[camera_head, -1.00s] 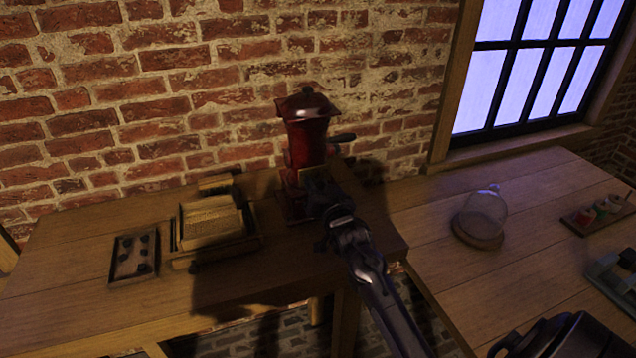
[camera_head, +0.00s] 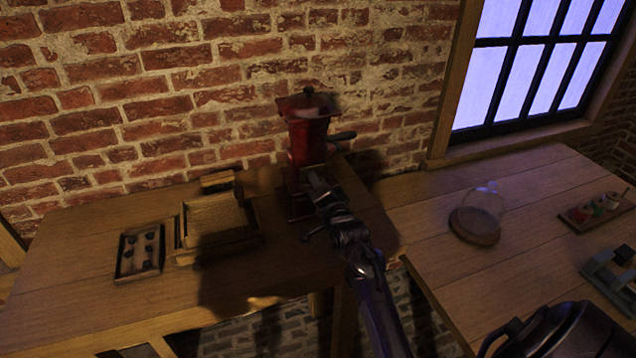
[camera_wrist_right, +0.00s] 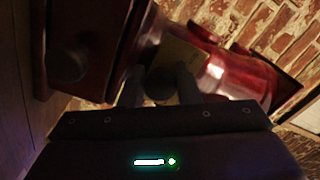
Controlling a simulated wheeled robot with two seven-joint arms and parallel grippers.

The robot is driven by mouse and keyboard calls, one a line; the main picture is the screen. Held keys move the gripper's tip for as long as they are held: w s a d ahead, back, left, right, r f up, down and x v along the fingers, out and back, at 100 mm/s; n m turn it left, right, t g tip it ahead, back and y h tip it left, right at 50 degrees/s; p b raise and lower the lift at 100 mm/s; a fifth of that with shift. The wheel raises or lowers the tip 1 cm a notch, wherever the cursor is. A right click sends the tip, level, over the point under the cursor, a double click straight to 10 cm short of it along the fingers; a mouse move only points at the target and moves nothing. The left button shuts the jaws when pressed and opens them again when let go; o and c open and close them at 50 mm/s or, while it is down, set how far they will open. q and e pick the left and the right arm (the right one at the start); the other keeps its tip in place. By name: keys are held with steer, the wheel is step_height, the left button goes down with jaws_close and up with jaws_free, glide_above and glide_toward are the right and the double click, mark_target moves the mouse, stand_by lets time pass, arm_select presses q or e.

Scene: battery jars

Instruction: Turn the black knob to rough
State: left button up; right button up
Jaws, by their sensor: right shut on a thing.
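A red grinder (camera_head: 308,140) stands on the wooden table against the brick wall, with a dark crank handle (camera_head: 343,136) on its right side. My right gripper (camera_head: 316,182) reaches its front from the lower right. In the right wrist view, my fingers (camera_wrist_right: 160,88) are closed around the round black knob (camera_wrist_right: 160,82) on the grinder's front. A brass-coloured plate (camera_wrist_right: 188,56) lies behind the knob; I cannot read any marks on it. The knob is hidden by the gripper in the head view. My left gripper is not in view.
A wooden tray (camera_head: 247,240) and a small tray with several dark pieces (camera_head: 123,268) lie left of the grinder. A glass dome (camera_head: 484,203) on a wooden base stands on the right table. A dark vessel (camera_head: 565,335) is at the lower right.

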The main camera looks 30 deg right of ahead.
stand_by(0.4)
steer(key=o, duration=0.9)
steer(key=shift+s, duration=0.1)
